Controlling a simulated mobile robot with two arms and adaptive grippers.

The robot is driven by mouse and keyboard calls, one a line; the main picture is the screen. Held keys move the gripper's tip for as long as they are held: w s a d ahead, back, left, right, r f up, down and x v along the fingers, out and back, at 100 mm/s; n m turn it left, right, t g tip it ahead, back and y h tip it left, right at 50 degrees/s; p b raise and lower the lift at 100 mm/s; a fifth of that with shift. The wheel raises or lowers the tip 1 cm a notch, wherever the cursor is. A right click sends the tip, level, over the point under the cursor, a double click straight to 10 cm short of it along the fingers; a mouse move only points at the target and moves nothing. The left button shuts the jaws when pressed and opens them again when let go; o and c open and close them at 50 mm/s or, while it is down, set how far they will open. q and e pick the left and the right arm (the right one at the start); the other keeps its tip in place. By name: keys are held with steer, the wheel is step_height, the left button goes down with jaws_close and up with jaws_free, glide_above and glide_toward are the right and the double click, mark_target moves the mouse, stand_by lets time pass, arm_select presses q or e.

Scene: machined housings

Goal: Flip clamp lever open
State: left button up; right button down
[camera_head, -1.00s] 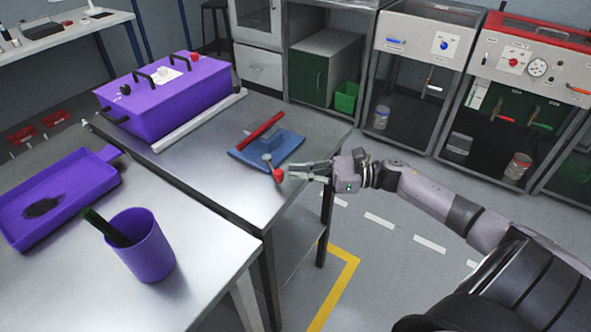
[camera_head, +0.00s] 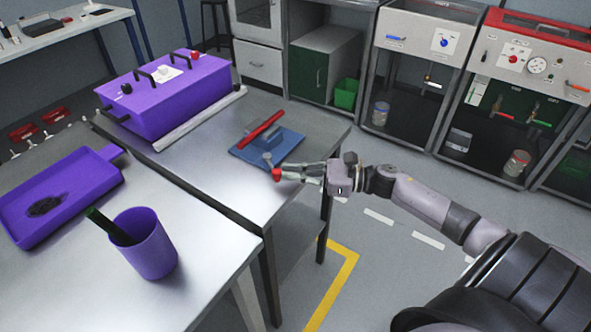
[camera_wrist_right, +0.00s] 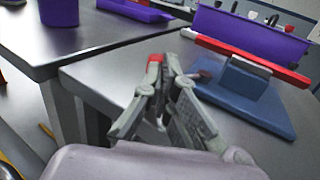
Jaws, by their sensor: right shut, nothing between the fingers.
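The clamp has a flat blue base (camera_head: 258,152) with a blue block on it, near the right edge of the far metal table (camera_head: 205,165). A long red bar (camera_head: 262,130) lies slanted over the block; the base also shows in the right wrist view (camera_wrist_right: 255,110). A red tip (camera_head: 276,174) on a short grey part (camera_head: 267,158) stands out at the clamp's near side. My right gripper (camera_head: 285,173) is shut at this red tip, with nothing held between its fingers. In the right wrist view the fingertips (camera_wrist_right: 164,68) overlap the red tip; contact cannot be told. My left gripper is not in view.
A purple housing (camera_head: 170,95) stands farther back on the same table. A purple cup (camera_head: 145,245) and a purple tray (camera_head: 75,190) are on the near table. Open floor lies right of the tables, with cabinets (camera_head: 420,80) behind.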

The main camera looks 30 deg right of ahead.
mark_target(273, 192)
steer(key=shift+s+a+r+m+t+h+p, duration=0.1)
steer(key=shift+a+r+m+t+h+p, duration=0.05)
steer(key=shift+a+m+t+h+p, duration=1.25)
steer(key=m+h, duration=0.1)
steer(key=a+t+h, duration=0.1)
steer(key=shift+w+a+m+h, duration=0.2)
steer(key=shift+w+m+h, duration=0.1)
steer(key=shift+m, duration=0.1)
steer(key=shift+w+a+f+t, duration=0.2)
steer(key=shift+a+t, duration=0.1)
steer(key=shift+a, duration=0.25)
